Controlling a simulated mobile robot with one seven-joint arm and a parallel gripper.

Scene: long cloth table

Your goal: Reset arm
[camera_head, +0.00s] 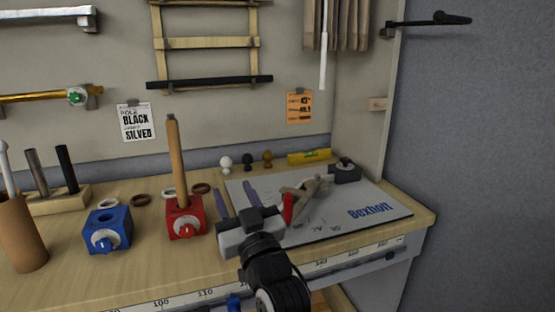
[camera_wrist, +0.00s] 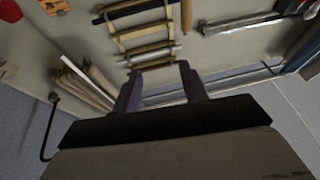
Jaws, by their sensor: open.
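My gripper (camera_head: 236,196) is raised over the front of the table, its two purple-grey fingers pointing toward the back wall. In the wrist view my gripper (camera_wrist: 161,80) shows its fingers spread apart with nothing between them. It appears just right of the red block (camera_head: 187,219), which holds an upright wooden rod (camera_head: 177,160). The white mat (camera_head: 375,208) marked "Bexholt" lies behind and to the right of it, with a tool with red on its handle (camera_head: 300,197) on top. Whether the gripper touches the table is hidden, but it looks clear of it.
A blue block (camera_head: 108,231), a brown cylinder (camera_head: 20,236) and a wooden rack (camera_head: 55,200) stand left. Small knobs (camera_head: 247,160), a yellow level (camera_head: 309,157) and a black-topped block (camera_head: 345,172) sit at the back. A ladder-like rack (camera_wrist: 142,38) hangs on the wall.

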